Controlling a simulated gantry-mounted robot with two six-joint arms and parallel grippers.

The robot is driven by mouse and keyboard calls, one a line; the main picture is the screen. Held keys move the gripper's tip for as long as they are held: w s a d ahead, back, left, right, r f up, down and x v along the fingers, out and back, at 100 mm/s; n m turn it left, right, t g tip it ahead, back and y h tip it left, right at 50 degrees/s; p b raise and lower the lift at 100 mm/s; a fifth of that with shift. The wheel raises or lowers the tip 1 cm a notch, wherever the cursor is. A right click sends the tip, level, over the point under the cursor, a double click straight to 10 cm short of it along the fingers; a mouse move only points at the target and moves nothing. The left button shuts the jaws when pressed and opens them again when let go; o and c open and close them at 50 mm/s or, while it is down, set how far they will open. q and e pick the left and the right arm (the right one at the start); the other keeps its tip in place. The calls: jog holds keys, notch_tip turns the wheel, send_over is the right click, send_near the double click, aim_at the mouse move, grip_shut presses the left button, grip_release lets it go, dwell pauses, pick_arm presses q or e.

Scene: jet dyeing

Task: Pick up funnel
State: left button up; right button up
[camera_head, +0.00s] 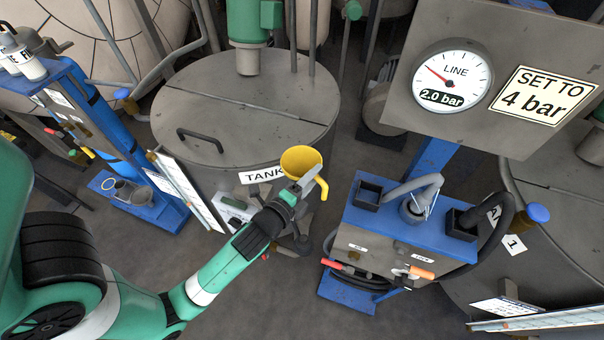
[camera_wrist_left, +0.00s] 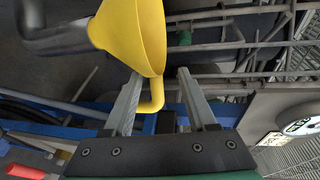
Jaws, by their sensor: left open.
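The yellow funnel (camera_head: 301,159) is at the front edge of the grey tank, just above the TANK label. Its bent spout points down to the right. My left gripper (camera_head: 305,183) is at the funnel, with its fingers pointing up toward it. In the left wrist view the funnel (camera_wrist_left: 135,32) fills the upper middle. There my left gripper (camera_wrist_left: 158,82) is open, and the yellow spout hangs between the two fingers. The left finger is close to the spout; I cannot tell whether it touches. What supports the funnel is not clear. My right gripper is not in view.
The grey tank lid (camera_head: 245,110) with a dark handle (camera_head: 200,139) lies behind the funnel. A blue stand (camera_head: 415,228) with hoses and black boxes is to the right. A gauge panel (camera_head: 500,75) hangs above it. A blue rack (camera_head: 115,140) stands at left.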

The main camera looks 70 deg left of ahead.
pick_arm(q)
jog(key=b+x, duration=0.1)
jog(key=x, duration=0.4)
jog(key=shift+d+f, duration=0.15)
grip_shut()
